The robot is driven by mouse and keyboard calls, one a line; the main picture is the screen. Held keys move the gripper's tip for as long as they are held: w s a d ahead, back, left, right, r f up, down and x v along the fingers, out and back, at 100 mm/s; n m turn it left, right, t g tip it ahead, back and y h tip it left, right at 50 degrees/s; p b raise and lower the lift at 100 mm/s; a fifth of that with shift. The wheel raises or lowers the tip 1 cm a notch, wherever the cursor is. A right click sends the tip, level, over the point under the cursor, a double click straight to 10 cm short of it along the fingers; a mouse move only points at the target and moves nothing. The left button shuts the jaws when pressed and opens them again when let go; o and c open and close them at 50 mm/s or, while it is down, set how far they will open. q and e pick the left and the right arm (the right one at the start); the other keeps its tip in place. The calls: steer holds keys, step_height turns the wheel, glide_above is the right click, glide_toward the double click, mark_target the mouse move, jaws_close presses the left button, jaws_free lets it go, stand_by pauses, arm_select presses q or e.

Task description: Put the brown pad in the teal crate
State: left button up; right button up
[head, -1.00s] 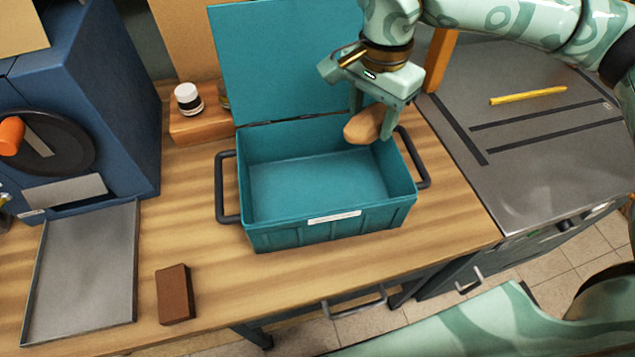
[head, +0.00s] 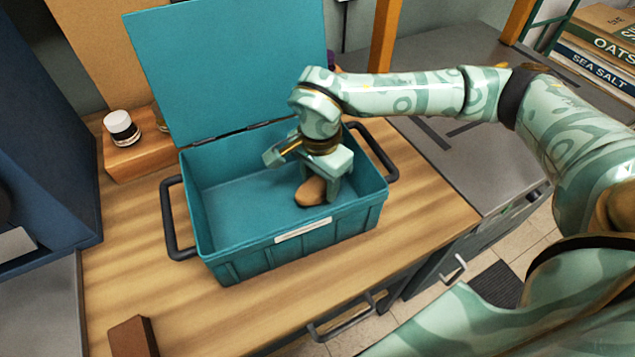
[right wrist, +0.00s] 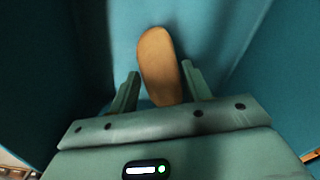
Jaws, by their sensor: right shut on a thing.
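The brown pad (head: 311,193), a rounded, oblong tan-brown piece, is held by my right gripper (head: 322,182). The teal crate (head: 300,250) stands open on the wooden bench, its lid (head: 235,65) raised at the back. The gripper points down inside the crate's opening, towards its right front; I cannot tell whether the pad touches the crate floor. In the right wrist view the pad (right wrist: 158,62) sticks out between the fingers (right wrist: 160,90), with teal crate walls around it. My left gripper is not in view.
A dark brown rectangular block (head: 133,338) lies on the bench at the front left. A small white-capped jar (head: 121,127) stands on a wooden block (head: 140,157) left of the crate. A blue machine (head: 40,150) is at far left. A grey worktop (head: 480,160) lies to the right.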

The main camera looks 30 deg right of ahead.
mark_target(319, 180)
steer(key=shift+f, duration=0.45)
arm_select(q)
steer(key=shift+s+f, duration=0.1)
arm_select(e)
steer(key=shift+r, duration=0.15)
steer(key=o, duration=1)
steer(key=shift+o, duration=0.2)
arm_select(q)
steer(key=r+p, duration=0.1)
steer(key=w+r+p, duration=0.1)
steer(key=p, duration=0.1)
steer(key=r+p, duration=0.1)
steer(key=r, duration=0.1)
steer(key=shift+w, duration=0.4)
arm_select(e)
step_height(319, 180, up, 12)
steer(key=shift+r, duration=0.1)
